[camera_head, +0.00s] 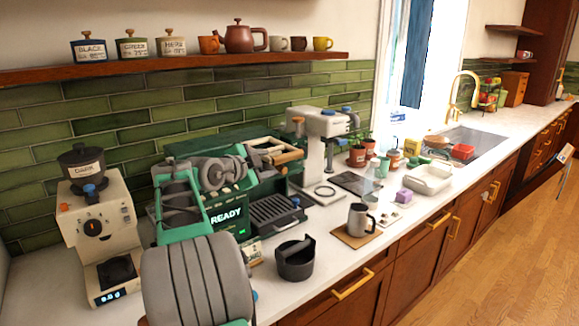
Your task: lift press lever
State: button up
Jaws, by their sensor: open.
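A white machine (322,123) on an upright stand is at the back, right of the green espresso machine (262,205) with a lit READY display. It carries an orange-tan knob (298,121) on its left and a blue knob (346,109) on top. I cannot tell which part is the press lever. My teal and grey arm reaches up from the bottom left, in front of the espresso machine. My gripper (286,149) appears as two tan fingers, apart and empty, just left of and below the white machine's head. Contact with a lever is not visible.
A cream grinder (94,225) stands at the left. A black knock box (295,260) and a steel jug (359,220) on a tan mat are near the counter's front edge. Several small items crowd the counter to the right. A wooden shelf (180,65) runs above.

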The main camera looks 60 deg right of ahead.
aim_at(289, 156)
jog(key=s+d, duration=0.1)
jog(key=s+d+r+m+g, duration=0.1)
jog(key=shift+s+d+m, duration=0.3)
jog(key=p+x, duration=0.2)
jog(key=x, duration=0.4)
jog(key=shift+d+f+p, duration=0.1)
jog(key=shift+d+p, duration=0.25)
jog(key=shift+d, duration=0.05)
jog(key=shift+w, duration=0.1)
jog(key=shift+c, duration=0.6)
grip_shut()
